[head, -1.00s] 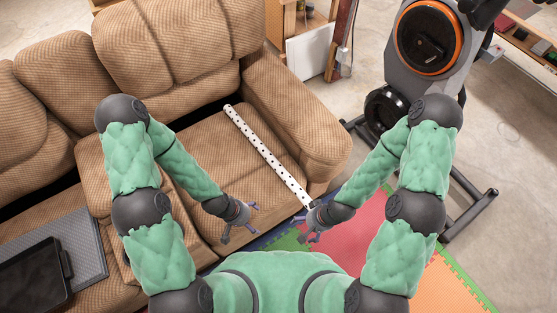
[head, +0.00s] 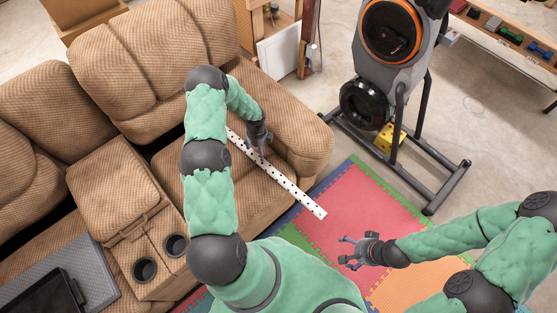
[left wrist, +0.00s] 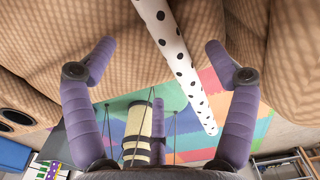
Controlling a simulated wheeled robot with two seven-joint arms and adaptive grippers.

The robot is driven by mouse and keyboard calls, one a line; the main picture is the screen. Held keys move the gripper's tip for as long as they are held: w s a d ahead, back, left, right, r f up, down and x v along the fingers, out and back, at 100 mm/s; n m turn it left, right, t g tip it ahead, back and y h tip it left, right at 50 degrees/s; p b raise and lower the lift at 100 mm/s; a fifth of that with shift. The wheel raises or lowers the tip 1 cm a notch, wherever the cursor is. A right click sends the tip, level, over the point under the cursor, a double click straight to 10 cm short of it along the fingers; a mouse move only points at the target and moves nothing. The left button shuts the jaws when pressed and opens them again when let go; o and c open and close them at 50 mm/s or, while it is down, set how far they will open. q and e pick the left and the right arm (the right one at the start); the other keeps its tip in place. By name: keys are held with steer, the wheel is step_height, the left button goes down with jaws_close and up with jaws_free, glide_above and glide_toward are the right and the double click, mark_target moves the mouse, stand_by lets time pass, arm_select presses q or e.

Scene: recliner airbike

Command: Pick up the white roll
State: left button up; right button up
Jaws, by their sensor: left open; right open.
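The white roll (head: 291,187) is a long white tube with black dots. It lies across the seat of the brown recliner (head: 225,189), its near end sticking out past the front edge. My left gripper (head: 261,156) is open above the roll, near its far half, and hides part of it. In the left wrist view the roll (left wrist: 178,58) runs between the two spread purple fingers (left wrist: 159,47), closer to the right one. I cannot tell whether any finger touches it. My right gripper (head: 351,253) is open and empty over the foam mat, apart from the roll.
The recliner's armrest (head: 285,115) rises just right of the roll. A console with cup holders (head: 145,269) is at the left. An exercise bike (head: 390,75) stands at the back right. The coloured foam mat (head: 361,207) in front of the seat is clear.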

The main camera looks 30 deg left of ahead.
arm_select(q)
steer(key=b, duration=0.2)
glide_above(259, 161)
steer(key=f, duration=0.5)
steer(key=shift+w+d+f, duration=0.1)
steer(key=shift+w+f, duration=0.25)
steer(key=shift+w, duration=0.05)
steer(key=f, duration=0.1)
steer(key=f+b, duration=0.1)
steer(key=f, duration=0.2)
steer(key=shift+s+f, duration=0.2)
steer(key=shift+s, duration=0.2)
steer(key=shift+f, duration=0.4)
steer(key=shift+r, duration=0.1)
steer(key=shift+c, duration=0.3)
steer(key=c, duration=1.3)
